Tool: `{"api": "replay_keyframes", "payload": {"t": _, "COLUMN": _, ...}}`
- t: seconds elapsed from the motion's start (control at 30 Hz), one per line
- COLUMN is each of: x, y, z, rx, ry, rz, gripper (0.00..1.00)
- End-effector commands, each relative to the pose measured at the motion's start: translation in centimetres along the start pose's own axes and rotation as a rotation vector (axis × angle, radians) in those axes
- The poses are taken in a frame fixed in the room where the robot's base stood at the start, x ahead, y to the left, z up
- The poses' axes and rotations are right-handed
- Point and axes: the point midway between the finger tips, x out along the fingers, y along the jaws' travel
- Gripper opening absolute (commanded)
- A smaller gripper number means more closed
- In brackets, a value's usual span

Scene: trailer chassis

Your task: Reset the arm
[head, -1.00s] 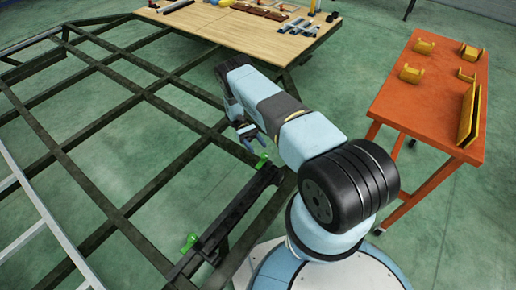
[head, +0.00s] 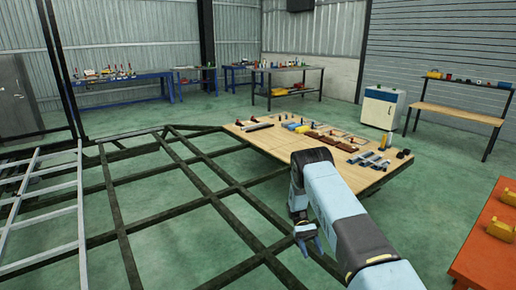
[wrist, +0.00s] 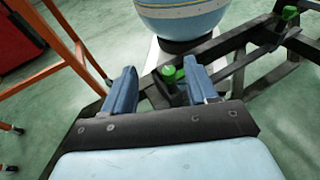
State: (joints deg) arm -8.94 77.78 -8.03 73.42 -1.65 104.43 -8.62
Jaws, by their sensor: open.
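My gripper (head: 306,234) hangs at the end of my pale blue arm, low in the middle of the head view, in front of the wooden table and over the dark chassis frame (head: 185,165). In the wrist view my gripper (wrist: 160,88) shows two blue fingers spread apart with nothing held between them. Beyond the fingers, green clamps (wrist: 172,74) sit on a dark chassis beam (wrist: 225,45). From this view I cannot tell how far the fingers are from the clamps.
A wooden table (head: 290,150) with tools and parts stands ahead. An orange table (head: 485,250) with yellow pieces is at the right. Blue workbenches (head: 120,85) and a white cabinet (head: 383,108) stand at the back. Green floor lies open between.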

Motion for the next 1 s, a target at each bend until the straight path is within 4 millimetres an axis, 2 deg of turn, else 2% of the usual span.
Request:
{"api": "replay_keyframes", "payload": {"t": 0.03, "x": -1.0, "y": 0.1, "z": 1.7, "rx": 0.001, "ry": 0.036, "rz": -0.005, "gripper": 0.58}}
{"api": "replay_keyframes", "payload": {"t": 0.2, "x": -3.3, "y": 0.3, "z": 6.5, "rx": 0.005, "ry": 0.142, "rz": -0.016, "gripper": 0.58}}
{"api": "replay_keyframes", "payload": {"t": 0.5, "x": -6.0, "y": 0.7, "z": 15.2, "rx": 0.017, "ry": 0.328, "rz": -0.036, "gripper": 0.58}}
{"api": "replay_keyframes", "payload": {"t": 0.73, "x": -6.8, "y": 0.8, "z": 21.9, "rx": 0.025, "ry": 0.471, "rz": -0.049, "gripper": 0.58}}
{"api": "replay_keyframes", "payload": {"t": 1.0, "x": -6.7, "y": 0.7, "z": 29.5, "rx": 0.039, "ry": 0.639, "rz": -0.063, "gripper": 0.58}}
